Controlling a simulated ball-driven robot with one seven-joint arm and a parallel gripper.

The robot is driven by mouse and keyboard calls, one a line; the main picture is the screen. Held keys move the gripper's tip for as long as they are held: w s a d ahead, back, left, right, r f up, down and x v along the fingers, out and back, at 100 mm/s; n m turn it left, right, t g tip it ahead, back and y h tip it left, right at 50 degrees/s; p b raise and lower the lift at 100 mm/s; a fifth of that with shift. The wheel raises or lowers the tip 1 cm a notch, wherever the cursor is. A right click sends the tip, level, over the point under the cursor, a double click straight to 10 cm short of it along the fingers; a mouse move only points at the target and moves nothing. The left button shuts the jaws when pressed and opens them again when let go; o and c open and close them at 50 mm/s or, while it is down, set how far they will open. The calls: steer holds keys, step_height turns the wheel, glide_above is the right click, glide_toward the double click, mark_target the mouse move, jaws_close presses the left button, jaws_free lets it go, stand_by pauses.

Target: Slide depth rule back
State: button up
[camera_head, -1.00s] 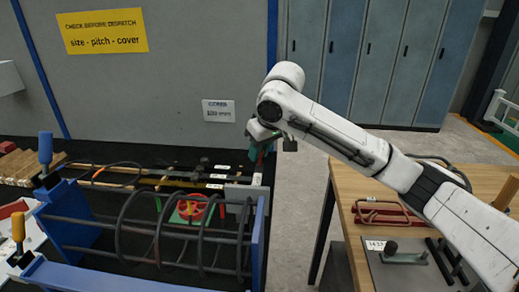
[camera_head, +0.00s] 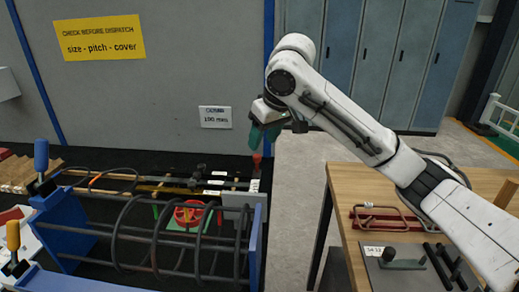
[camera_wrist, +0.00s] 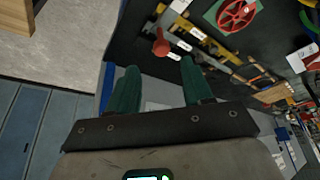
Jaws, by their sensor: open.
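A red knob or handle (camera_head: 257,160) stands at the grey plate (camera_head: 240,199) at the right end of the long rails behind the blue-framed rebar cage. I take it as part of the depth rule, but cannot tell for certain. My gripper (camera_head: 258,139), with green fingers, is above this knob. In the wrist view the fingers of my gripper (camera_wrist: 158,70) are spread and empty. The red knob (camera_wrist: 160,46) shows beyond the fingertips, in line with the gap, apart from them. Pale labels lie along the yellow and black bars (camera_wrist: 203,42).
The blue frame (camera_head: 257,245) with dark hoops (camera_head: 160,235) stands in front. A red wheel (camera_head: 188,213) on a green base sits among the rails. A wooden table (camera_head: 345,190) with red-handled and metal parts is at right. Bare floor lies between.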

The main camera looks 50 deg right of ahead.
steer(key=v, duration=0.3)
steer(key=shift+s+r, duration=0.15)
steer(key=shift+r, duration=0.1)
stand_by(0.5)
